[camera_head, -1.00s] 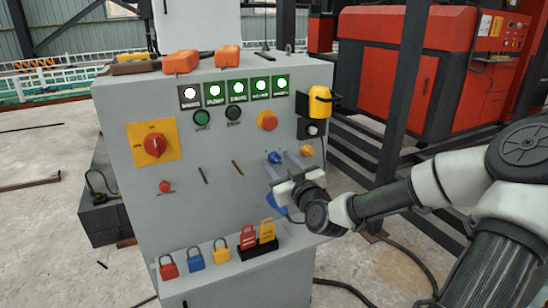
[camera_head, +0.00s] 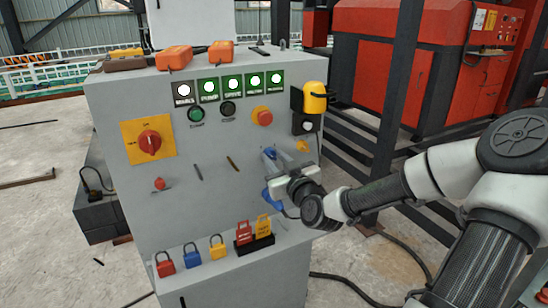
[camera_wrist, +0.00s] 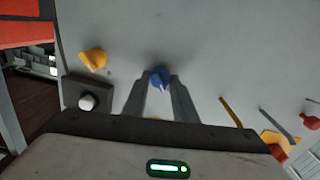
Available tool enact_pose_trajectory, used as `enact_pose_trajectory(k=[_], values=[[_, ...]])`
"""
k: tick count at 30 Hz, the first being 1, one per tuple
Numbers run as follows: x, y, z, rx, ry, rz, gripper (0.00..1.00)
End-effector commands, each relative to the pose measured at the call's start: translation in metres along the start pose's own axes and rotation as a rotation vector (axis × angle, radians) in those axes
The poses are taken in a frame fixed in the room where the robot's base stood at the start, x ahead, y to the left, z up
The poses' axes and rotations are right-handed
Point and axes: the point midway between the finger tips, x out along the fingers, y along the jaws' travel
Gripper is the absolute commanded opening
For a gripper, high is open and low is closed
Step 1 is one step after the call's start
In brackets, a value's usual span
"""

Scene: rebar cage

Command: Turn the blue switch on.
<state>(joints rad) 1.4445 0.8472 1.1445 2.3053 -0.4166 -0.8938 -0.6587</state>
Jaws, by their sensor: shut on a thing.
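The blue switch (camera_head: 269,152) is a small knob on the right part of the grey panel's front. In the wrist view the blue switch (camera_wrist: 158,77) sits between my two grey fingertips, with a finger on each side. My gripper (camera_head: 277,158) reaches the panel from the right, and in the wrist view my gripper (camera_wrist: 160,83) is shut on the blue switch. The fingers hide part of the knob in the head view. Its exact angle is hard to read.
A yellow knob (camera_head: 302,146) and a black box with a white button (camera_head: 307,126) are close by on the right. A red-and-yellow rotary switch (camera_head: 150,142) is at left. Several padlocks (camera_head: 217,247) line the ledge below. A larger blue part (camera_head: 271,198) shows below my gripper.

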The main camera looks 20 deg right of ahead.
Motion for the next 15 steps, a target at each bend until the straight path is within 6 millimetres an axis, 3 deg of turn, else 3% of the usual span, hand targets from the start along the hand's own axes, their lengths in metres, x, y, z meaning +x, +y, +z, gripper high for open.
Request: enact_pose_trajectory(k=[15], values=[[0.0008,0.0017,-0.0059,0.429,-0.023,-0.005,0.03]])
